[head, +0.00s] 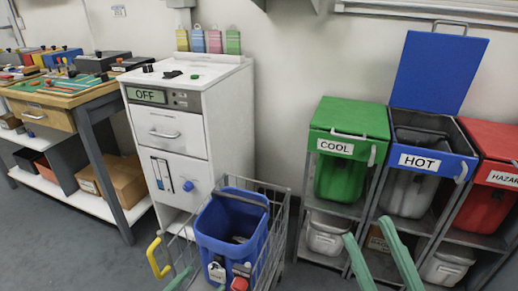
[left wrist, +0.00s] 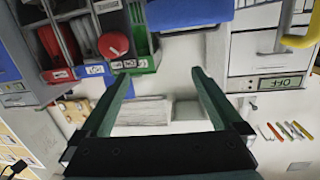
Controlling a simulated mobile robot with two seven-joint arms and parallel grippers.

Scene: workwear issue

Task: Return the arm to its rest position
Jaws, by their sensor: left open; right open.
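My left gripper (left wrist: 161,74) is open in the left wrist view, its two green fingers apart with nothing between them. In the head view only a small green part of it (head: 181,279) shows at the bottom edge, by the wire cart. My right gripper (head: 367,228) shows in the head view at the lower right. Its two green fingers are spread and empty, in front of the shelves under the green and blue bins. The rest of both arms is out of the head view.
The wire cart (head: 275,225) with a blue bin (head: 228,225) stands at the bottom centre. A white cabinet (head: 228,110) reading OFF is behind it. The COOL bin (head: 345,120), the HOT bin (head: 432,165) with raised lid, and a red bin (head: 490,140) stand right. A workbench (head: 85,100) is left.

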